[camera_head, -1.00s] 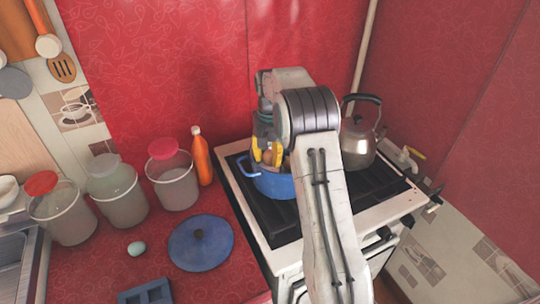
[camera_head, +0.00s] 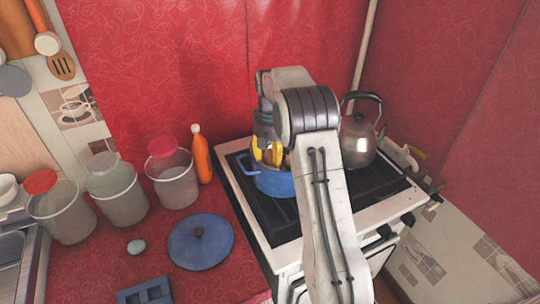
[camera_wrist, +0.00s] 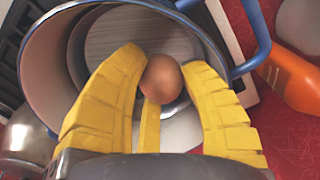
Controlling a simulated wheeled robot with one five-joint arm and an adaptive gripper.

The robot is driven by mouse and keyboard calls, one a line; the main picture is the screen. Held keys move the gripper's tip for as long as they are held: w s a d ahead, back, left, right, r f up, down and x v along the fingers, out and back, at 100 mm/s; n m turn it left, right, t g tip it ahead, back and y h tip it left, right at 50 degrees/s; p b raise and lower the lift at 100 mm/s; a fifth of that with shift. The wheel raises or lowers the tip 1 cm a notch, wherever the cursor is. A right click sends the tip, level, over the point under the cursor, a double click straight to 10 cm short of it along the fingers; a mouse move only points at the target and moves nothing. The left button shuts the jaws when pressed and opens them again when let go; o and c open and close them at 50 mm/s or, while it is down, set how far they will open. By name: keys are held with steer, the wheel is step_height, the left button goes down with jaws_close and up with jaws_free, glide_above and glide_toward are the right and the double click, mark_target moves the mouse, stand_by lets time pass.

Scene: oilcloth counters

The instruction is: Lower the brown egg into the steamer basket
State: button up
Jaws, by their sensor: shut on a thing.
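The brown egg (camera_wrist: 162,78) is between the yellow fingers of my gripper (camera_wrist: 160,75), which are shut on it in the wrist view. The gripper and egg are over the open mouth of the blue pot (camera_wrist: 34,103). Inside the pot shows a round grey metal surface of the steamer basket (camera_wrist: 120,42), beyond the egg. I cannot tell the exact gap between them. In the head view my gripper (camera_head: 266,153) is at the mouth of the blue pot (camera_head: 273,184) on the stove. My arm hides part of the pot, and the egg is hard to make out there.
A kettle (camera_head: 359,135) stands on the stove to the right of my arm. An orange bottle (camera_head: 202,158), several jars, a blue lid (camera_head: 183,247), a pale bluish egg (camera_head: 136,247) and a blue holder (camera_head: 147,292) are on the red counter at left.

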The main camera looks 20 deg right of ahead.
mark_target(281, 166)
steer(key=shift+f+b, duration=1.45)
steer(key=shift+f, duration=0.75)
stand_by(1.1)
steer(key=o, duration=0.8)
